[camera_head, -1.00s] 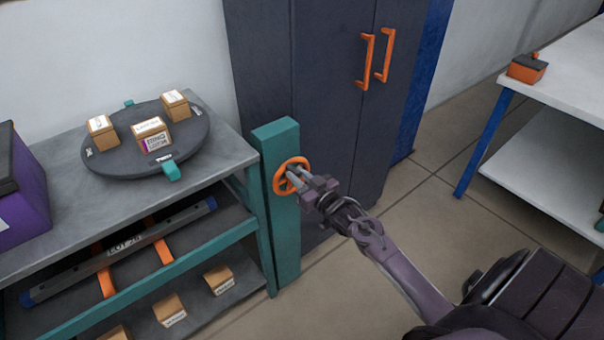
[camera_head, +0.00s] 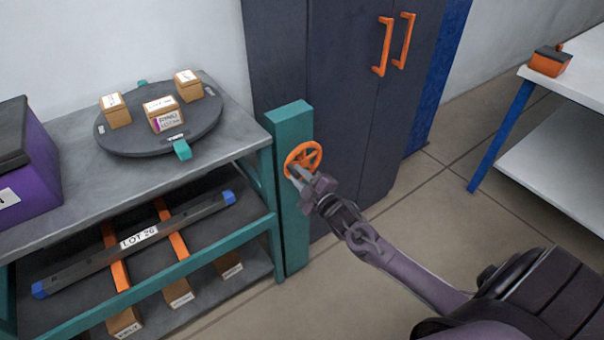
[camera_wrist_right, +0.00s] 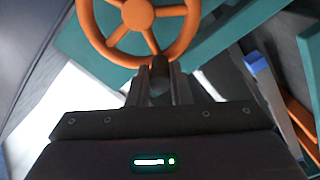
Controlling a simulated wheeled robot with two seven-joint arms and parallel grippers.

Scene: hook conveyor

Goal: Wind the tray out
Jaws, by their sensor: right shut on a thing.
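An orange handwheel (camera_head: 304,158) is mounted on a teal post (camera_head: 292,215) at the end of the grey shelf unit. My right gripper (camera_head: 298,175) is shut on a dark knob (camera_wrist_right: 160,68) at the wheel's lower rim. The wheel's hub and spokes also show in the right wrist view (camera_wrist_right: 138,14). A long dark bar (camera_head: 85,266) with blue ends and a LOT 26 label lies across two orange strips (camera_head: 121,277) on the middle shelf. I cannot tell whether this bar is the tray or part of it. My left gripper is not in view.
A dark turntable (camera_head: 112,143) with three small boxes and a purple bin (camera_head: 30,185) stand on the shelf top. Small boxes (camera_head: 178,293) sit on the lower shelf. A dark cabinet (camera_head: 350,120) stands behind the post. A white table (camera_head: 585,75) is at right.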

